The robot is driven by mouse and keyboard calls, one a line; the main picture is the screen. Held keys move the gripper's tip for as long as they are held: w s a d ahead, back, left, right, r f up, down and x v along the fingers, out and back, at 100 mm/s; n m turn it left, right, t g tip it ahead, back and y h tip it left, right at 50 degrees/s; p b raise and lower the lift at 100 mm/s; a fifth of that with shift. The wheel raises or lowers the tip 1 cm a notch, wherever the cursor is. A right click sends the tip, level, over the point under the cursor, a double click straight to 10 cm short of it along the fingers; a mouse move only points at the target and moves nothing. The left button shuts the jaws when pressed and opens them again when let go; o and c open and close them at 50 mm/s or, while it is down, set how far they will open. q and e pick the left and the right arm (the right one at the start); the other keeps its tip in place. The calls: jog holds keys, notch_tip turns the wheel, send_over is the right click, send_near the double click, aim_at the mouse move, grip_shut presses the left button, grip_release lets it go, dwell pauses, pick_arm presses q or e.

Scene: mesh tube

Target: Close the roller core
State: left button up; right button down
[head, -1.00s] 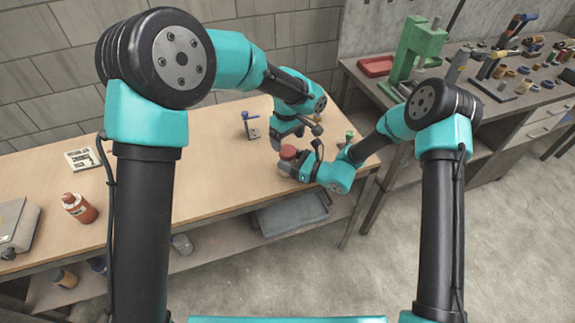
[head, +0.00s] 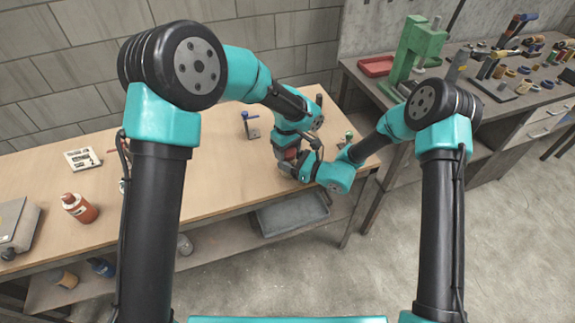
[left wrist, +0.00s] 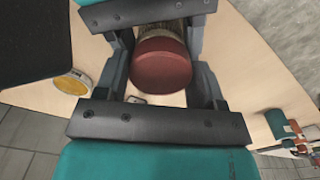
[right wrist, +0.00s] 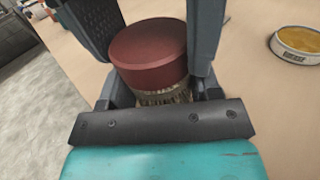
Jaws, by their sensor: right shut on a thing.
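The roller core shows a dark red cap (left wrist: 160,65) on a pale ribbed mesh body (right wrist: 165,96). The cap also shows in the right wrist view (right wrist: 150,50) and between my grippers in the head view (head: 290,155). My right gripper (head: 299,172) is shut on the core's body at the near right of the workbench. My left gripper (head: 288,152) is over the core from above, its open fingers on either side of the red cap in the left wrist view. Whether they touch the cap is unclear. The fingers hide part of the body.
A round tin with a yellow top (right wrist: 298,42) stands near the grippers. A blue-handled tool (head: 251,125) stands behind on the workbench (head: 180,175). A red bottle (head: 79,207) is far left. The bench's middle is mostly clear.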

pick_arm(q)
jog(key=c, duration=0.4)
jog(key=o, duration=0.9)
jog(key=shift+o, duration=0.2)
jog(key=shift+r, duration=0.1)
jog(key=shift+r, duration=2.15)
jog(key=shift+o, duration=1.2)
notch_tip(320, 180, up, 12)
